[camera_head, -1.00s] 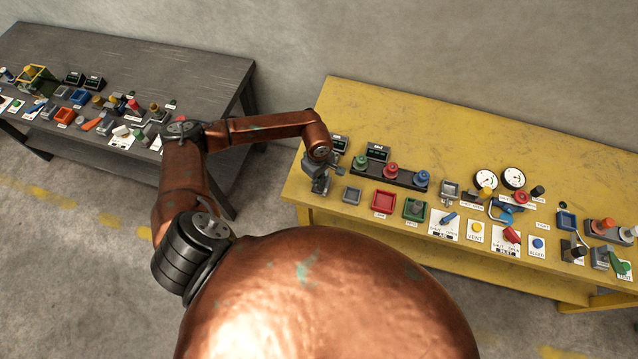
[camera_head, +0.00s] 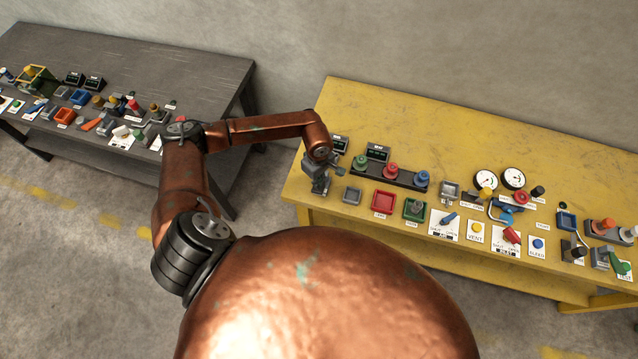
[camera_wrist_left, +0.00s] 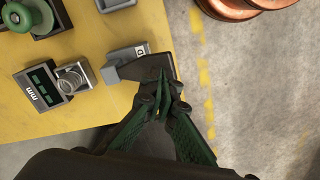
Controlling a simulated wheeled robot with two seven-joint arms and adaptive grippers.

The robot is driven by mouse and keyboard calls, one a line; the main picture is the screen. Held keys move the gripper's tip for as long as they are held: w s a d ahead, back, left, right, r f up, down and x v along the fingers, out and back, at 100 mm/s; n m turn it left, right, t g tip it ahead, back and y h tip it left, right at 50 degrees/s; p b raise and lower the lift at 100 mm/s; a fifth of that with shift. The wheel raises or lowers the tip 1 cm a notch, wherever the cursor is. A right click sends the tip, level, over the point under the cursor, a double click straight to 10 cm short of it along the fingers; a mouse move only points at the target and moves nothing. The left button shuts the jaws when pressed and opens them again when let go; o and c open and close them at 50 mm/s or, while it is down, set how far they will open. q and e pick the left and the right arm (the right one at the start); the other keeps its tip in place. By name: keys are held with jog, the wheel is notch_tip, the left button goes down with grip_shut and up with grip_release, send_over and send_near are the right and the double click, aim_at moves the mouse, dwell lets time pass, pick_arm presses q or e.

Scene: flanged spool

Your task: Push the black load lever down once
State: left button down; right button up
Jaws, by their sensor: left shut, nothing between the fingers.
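The black load lever (camera_wrist_left: 140,67) is a dark block-like arm at the table's front left edge in the left wrist view. A label beside it is partly hidden, with a "D" readable. My left gripper (camera_wrist_left: 163,80) is shut and empty, its fingertips over the lever's outer end. I cannot tell whether they touch it. My right gripper is not in view.
The yellow table (camera_head: 370,100) holds a rail of colored knobs (camera_head: 391,172), a grey tray (camera_head: 352,195), a red tray (camera_head: 383,201) and two dials (camera_head: 513,179) to the right. Its back is clear. A grey table (camera_head: 190,65) with more parts stands left.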

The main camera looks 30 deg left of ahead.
pick_arm(q)
jog(key=shift+f, duration=0.15)
jog(key=shift+f+b, duration=2.95)
jog(key=shift+f, duration=0.15)
jog(key=shift+r+p, duration=0.5)
jog(key=shift+r, duration=0.25)
notch_tip(320, 180, up, 7)
jog(key=p, duration=0.3)
